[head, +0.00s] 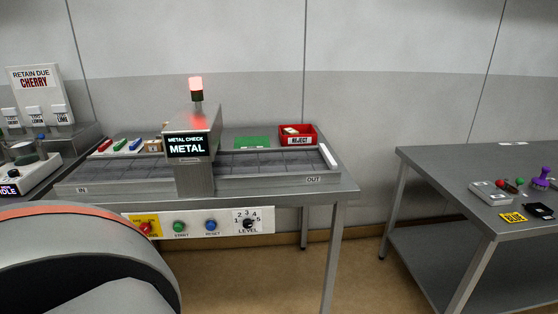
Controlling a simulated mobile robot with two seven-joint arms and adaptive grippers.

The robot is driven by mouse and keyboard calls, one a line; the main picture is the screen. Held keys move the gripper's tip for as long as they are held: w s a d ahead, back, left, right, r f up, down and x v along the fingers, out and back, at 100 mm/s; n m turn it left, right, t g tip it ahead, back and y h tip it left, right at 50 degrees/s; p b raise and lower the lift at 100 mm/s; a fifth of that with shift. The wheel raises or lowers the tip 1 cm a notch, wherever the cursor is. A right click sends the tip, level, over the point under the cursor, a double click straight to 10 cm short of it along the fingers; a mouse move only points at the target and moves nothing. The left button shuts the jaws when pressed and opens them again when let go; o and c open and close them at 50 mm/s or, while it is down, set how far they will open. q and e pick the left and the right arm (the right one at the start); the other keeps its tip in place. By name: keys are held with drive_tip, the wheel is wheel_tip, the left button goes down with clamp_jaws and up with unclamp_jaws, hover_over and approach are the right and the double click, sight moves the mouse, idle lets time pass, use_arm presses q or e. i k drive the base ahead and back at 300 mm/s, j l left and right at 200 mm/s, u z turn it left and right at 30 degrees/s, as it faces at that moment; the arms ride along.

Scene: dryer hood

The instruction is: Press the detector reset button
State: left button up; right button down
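The metal detector (194,150) stands over a conveyor in the head view, and its display (187,146) reads "METAL CHECK METAL". The lamp on top (196,86) glows red. On the front panel (195,236), the blue reset button (211,224) sits between the green start button (179,226) and the level knob (248,223). A red button on a yellow plate (146,229) is at the panel's left, partly covered by a large curved grey and black shape in the near foreground. Neither of my grippers shows in this view.
The conveyor (255,163) runs from "IN" to "OUT". Behind it are a red reject bin (297,135) and a green mat (252,143). A second table (465,165) with small items stands at right, across a floor gap.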

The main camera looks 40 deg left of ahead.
sight(210, 226)
drive_tip(key=u, duration=2)
